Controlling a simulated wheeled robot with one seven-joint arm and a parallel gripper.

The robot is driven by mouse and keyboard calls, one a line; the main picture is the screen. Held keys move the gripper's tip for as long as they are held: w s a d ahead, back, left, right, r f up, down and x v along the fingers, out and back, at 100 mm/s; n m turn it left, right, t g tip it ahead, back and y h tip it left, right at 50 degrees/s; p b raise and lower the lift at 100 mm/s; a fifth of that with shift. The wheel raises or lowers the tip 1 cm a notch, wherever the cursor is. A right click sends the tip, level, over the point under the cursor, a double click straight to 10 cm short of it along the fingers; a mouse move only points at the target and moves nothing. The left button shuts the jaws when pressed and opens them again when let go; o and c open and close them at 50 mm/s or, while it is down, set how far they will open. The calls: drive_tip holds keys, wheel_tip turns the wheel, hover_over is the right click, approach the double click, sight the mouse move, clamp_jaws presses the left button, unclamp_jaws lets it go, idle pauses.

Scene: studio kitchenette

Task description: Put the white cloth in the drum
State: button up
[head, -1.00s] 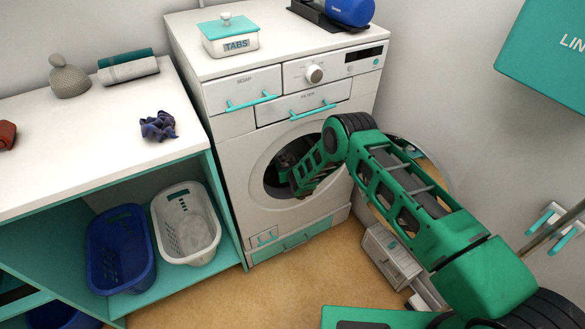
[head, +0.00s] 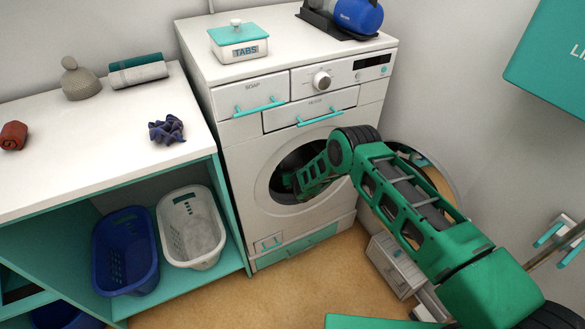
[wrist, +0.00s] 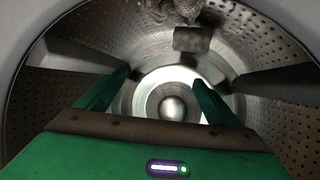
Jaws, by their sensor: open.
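The washer's drum (wrist: 60,95) fills the wrist view, with perforated metal walls and paddles. My gripper (wrist: 160,78) is inside it, its two green fingers apart with nothing between them. A crumpled greyish cloth (wrist: 182,10) shows at the top edge of the wrist view, apart from the fingers. It may be the white cloth, but the dim light makes its colour hard to tell. In the head view my arm reaches through the round opening of the washer (head: 240,165), and my fingers are hidden inside.
The washer door (head: 440,185) stands open at the right, beside my arm. A blue basket (head: 125,255) and a white basket (head: 190,232) stand below.

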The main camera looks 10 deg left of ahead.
drive_tip(key=shift+s, duration=0.1)
drive_tip(key=v, duration=1)
drive_tip(key=shift+s, duration=0.2)
drive_tip(key=shift+d, duration=0.1)
